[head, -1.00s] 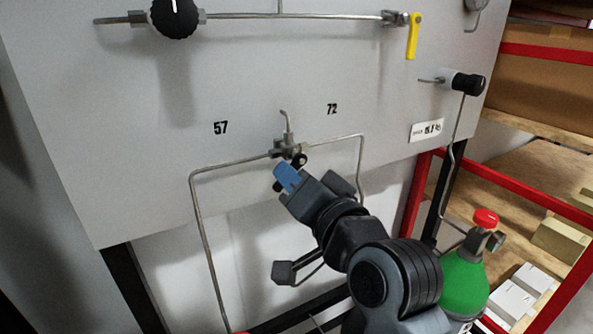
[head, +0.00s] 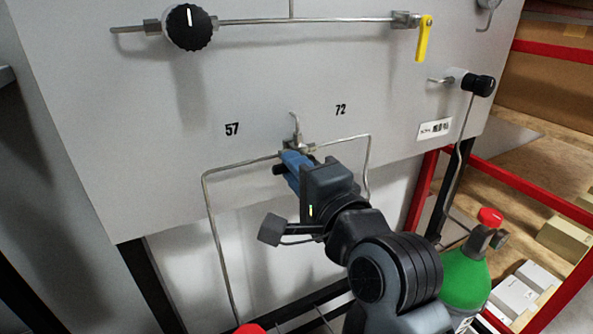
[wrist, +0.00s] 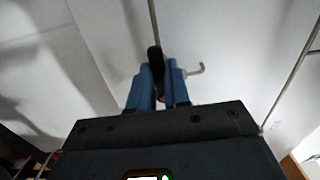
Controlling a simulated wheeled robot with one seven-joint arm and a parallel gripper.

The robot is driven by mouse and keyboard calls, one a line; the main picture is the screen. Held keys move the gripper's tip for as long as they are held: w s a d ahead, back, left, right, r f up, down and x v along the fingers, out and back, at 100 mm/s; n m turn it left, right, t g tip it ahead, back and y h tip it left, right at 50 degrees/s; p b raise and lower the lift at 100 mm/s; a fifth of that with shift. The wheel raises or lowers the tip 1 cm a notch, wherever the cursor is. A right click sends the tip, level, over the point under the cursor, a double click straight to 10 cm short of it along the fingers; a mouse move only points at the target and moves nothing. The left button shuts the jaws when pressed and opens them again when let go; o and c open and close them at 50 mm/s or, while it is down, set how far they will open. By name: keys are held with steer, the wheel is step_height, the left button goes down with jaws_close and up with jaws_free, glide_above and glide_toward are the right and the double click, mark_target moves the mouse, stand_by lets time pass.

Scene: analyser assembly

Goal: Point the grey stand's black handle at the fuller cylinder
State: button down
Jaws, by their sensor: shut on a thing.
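The grey panel (head: 150,130) of the stand carries a small metal three-way valve (head: 297,143) below the printed numbers 57 (head: 232,129) and 72 (head: 341,110). Its black handle (head: 279,169) shows as a dark tip on the left of my blue fingers. My gripper (head: 294,165) is shut on this handle; in the wrist view the black handle (wrist: 155,60) sits between the two blue fingers (wrist: 159,85). A green cylinder (head: 464,277) with a red cap stands at lower right. Only a red cap (head: 250,328) shows of another at the bottom edge. My gripper hides much of the valve.
Thin pipes run from the valve left (head: 212,220) and right (head: 368,160). Above are a black knob (head: 188,27) and a yellow lever (head: 424,38). A black-ended valve (head: 478,84) is at right. A red-framed shelf (head: 530,180) with boxes stands behind the green cylinder.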

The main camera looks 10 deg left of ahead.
steer(key=shift+d, duration=0.15)
stand_by(0.4)
steer(key=c, duration=1.1)
jaws_free()
steer(key=b+v, duration=0.1)
steer(key=v, duration=0.6)
steer(key=shift+s+d+b, duration=0.15)
steer(key=shift+s+b, duration=0.15)
steer(key=shift+b, duration=0.05)
